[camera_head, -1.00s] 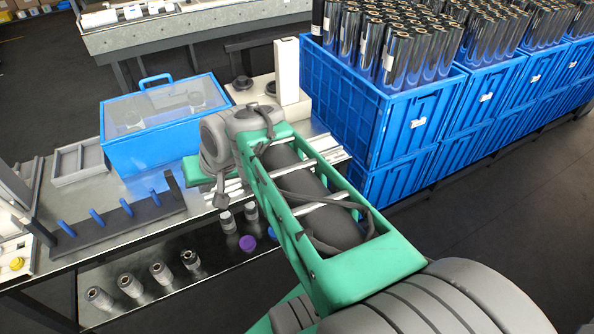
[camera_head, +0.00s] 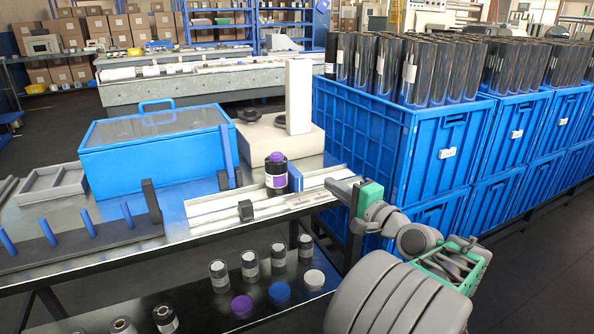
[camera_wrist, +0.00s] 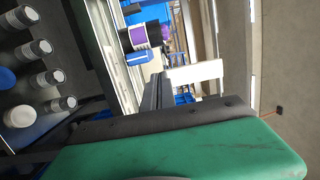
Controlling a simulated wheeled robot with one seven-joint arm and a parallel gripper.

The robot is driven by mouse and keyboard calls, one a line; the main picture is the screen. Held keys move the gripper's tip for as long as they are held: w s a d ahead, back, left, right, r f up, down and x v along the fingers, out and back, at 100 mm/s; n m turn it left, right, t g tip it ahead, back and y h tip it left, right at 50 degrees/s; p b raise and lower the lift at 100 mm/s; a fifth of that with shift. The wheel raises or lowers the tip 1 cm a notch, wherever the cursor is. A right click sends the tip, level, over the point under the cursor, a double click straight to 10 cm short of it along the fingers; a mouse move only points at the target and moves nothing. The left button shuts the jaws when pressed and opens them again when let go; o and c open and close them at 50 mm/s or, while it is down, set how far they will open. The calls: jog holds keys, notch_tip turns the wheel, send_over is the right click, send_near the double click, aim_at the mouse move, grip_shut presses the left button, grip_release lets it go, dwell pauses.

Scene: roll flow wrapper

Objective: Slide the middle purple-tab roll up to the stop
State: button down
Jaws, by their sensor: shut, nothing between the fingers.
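A dark roll with a purple cap and a purple-and-white label (camera_head: 276,180) stands upright on the pale rails (camera_head: 215,208) of the bench. It also shows in the wrist view (camera_wrist: 139,36). A blue upright plate (camera_head: 295,180) is just right of the roll; I cannot tell whether they touch. A small black block (camera_head: 246,210) sits on the rails, nearer and left of the roll. Which piece is the stop is not clear. My gripper (camera_head: 342,188) is shut and empty at the right end of the rails, apart from the roll. Its green-and-dark end fills the lower wrist view (camera_wrist: 170,125).
Blue crates (camera_head: 440,150) full of rolls stand close at the right. A blue lidded box (camera_head: 155,155) and a pegged rack (camera_head: 80,240) are at the left. The lower shelf holds several rolls, a purple disc (camera_head: 241,306), a blue disc (camera_head: 279,292) and a white disc (camera_head: 314,280).

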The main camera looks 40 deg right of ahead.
aim_at(277, 177)
jog(key=w, duration=0.2)
jog(key=w+b, duration=0.1)
jog(key=w, duration=0.5)
jog(key=shift+w+d+f+b, duration=0.25)
jog(key=shift+d+b, duration=0.05)
jog(key=shift+b, duration=0.05)
jog(key=shift+w+a+r+b, duration=0.1)
jog(key=shift+w+a+b, duration=0.15)
jog(key=shift+w+a, duration=0.3)
jog(key=shift+w+a+b, duration=0.25)
jog(key=shift+w+a, duration=0.05)
jog(key=shift+w, duration=0.3)
jog(key=shift+w+a+r, duration=0.1)
jog(key=shift+w+a, duration=0.2)
jog(key=shift+w, duration=0.15)
jog(key=shift+r, duration=0.1)
